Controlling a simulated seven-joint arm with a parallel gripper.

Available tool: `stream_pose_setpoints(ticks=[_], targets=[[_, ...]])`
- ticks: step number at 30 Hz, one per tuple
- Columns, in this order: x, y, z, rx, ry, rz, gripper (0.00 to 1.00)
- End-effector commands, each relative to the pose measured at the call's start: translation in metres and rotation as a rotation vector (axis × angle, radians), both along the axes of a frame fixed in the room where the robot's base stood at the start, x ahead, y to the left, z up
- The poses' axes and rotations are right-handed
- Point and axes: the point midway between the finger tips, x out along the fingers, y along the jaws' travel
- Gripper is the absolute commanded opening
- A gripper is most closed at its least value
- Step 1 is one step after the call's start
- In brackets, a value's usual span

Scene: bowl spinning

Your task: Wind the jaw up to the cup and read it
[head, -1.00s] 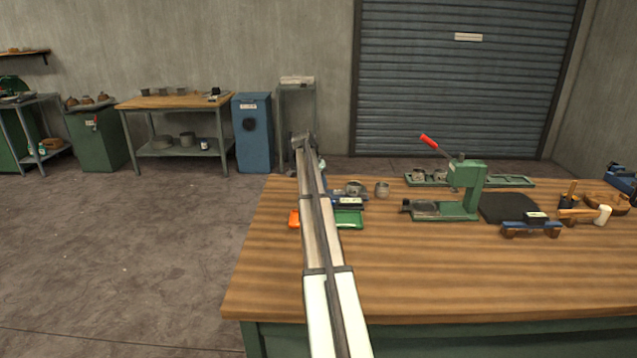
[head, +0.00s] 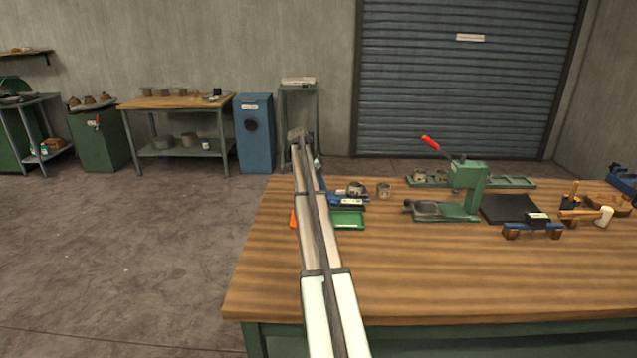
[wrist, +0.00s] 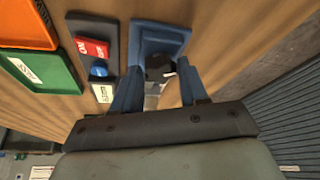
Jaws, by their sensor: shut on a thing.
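In the wrist view, the two blue fingers of my gripper (wrist: 160,84) are shut on a small dark part (wrist: 159,62) over a blue tray-like fixture (wrist: 172,32). The dark part's shape is partly hidden between the fingers. No jaw or reading can be made out. Just right of the arm, a grey metal cup (head: 357,188) is at a blue and dark fixture (head: 349,203).
A dark panel (wrist: 108,30) with a red block and blue button lies beside the fixture. A green tray (head: 348,220) and an orange tray (wrist: 25,22) lie near. A green press (head: 466,190) with a red lever stands to the right. The bench front (head: 450,270) is clear.

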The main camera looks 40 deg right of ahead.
Motion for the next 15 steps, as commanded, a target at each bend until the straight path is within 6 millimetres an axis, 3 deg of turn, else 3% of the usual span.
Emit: stream_pose_setpoints(ticks=[8, 9, 15], targets=[[0.0004, 0.0004, -0.0003, 0.002, -0.001, -0.002, 0.13], [0.0003, 0.0004, -0.0003, 0.002, -0.001, -0.002, 0.45], [0.0002, 0.0003, -0.0002, 0.001, -0.001, -0.001, 0.64]])
